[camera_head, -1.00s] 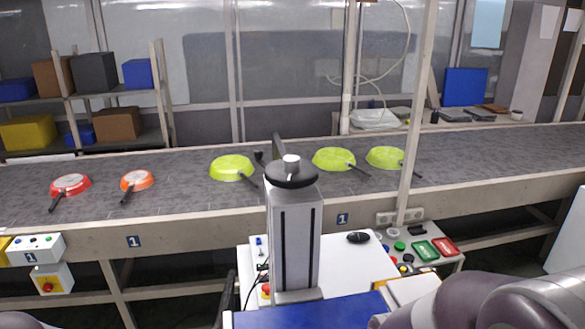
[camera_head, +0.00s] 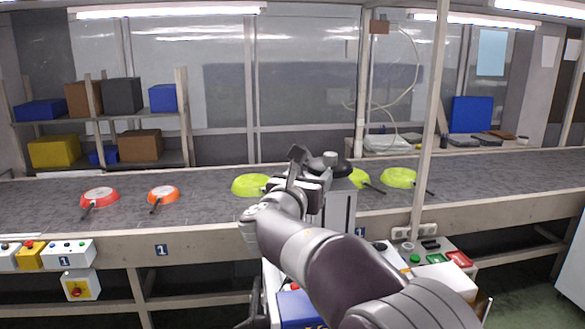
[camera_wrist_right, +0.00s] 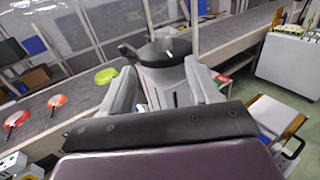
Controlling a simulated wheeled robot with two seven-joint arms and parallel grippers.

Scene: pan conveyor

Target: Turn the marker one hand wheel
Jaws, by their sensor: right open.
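The hand wheel (camera_head: 328,166) is a dark disc with a light knob on top, on a grey column (camera_head: 340,206) in front of the conveyor. It also shows in the right wrist view as a black wheel (camera_wrist_right: 160,50) with a handle reaching left. My right gripper (camera_head: 301,165) is raised just left of the wheel in the head view and partly covers the column. In the right wrist view its two fingers (camera_wrist_right: 158,82) are apart, with the column and wheel beyond them and nothing held between them. My left gripper is not in view.
A conveyor (camera_head: 210,212) carries red-orange pans (camera_head: 100,197) at left and green pans (camera_head: 398,178) at right. A number 1 marker (camera_head: 161,250) is on its front edge. Button boxes (camera_head: 66,254) stand at left and a button panel (camera_head: 432,256) at right. A post rises at right.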

